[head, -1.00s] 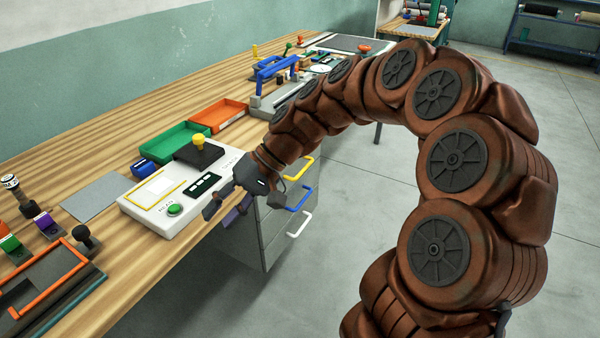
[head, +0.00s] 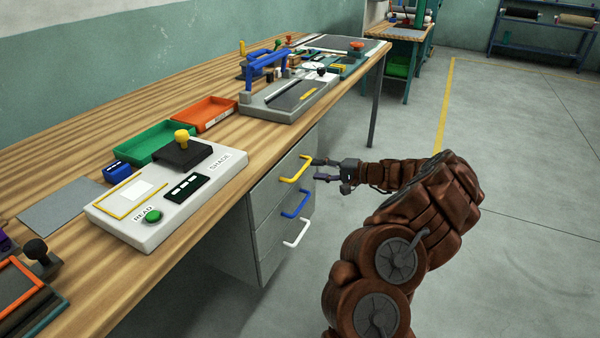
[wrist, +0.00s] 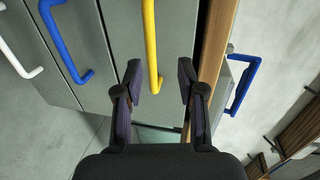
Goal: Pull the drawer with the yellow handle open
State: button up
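The yellow handle (head: 296,168) is on the top drawer (head: 272,188) of a grey cabinet under the workbench, and the drawer looks closed. In the wrist view the yellow handle (wrist: 151,50) is a vertical bar ahead of my gripper. My gripper (head: 316,168) is at the right end of the handle in the head view. In the wrist view my gripper (wrist: 158,77) is open, with a wide gap between its fingers. The handle's end lies close to the left finger; I cannot tell whether they touch.
Below are a blue handle (head: 295,205) and a white handle (head: 297,233). The wooden bench top (head: 60,170) above carries a white device (head: 170,195), green and orange trays, and tools. The floor right of the cabinet is clear.

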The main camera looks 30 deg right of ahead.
aim_at(303, 167)
jog(key=shift+w+a+f, duration=0.4)
jog(key=shift+w+f, duration=0.05)
jog(key=shift+w, duration=0.6)
jog(key=shift+w+a+f, duration=0.35)
jog(key=shift+w+f, duration=0.1)
jog(key=shift+w, duration=0.65)
jog(key=shift+w+a+f, duration=0.4)
jog(key=shift+w+f, duration=0.05)
jog(key=shift+w, duration=0.6)
grip_shut()
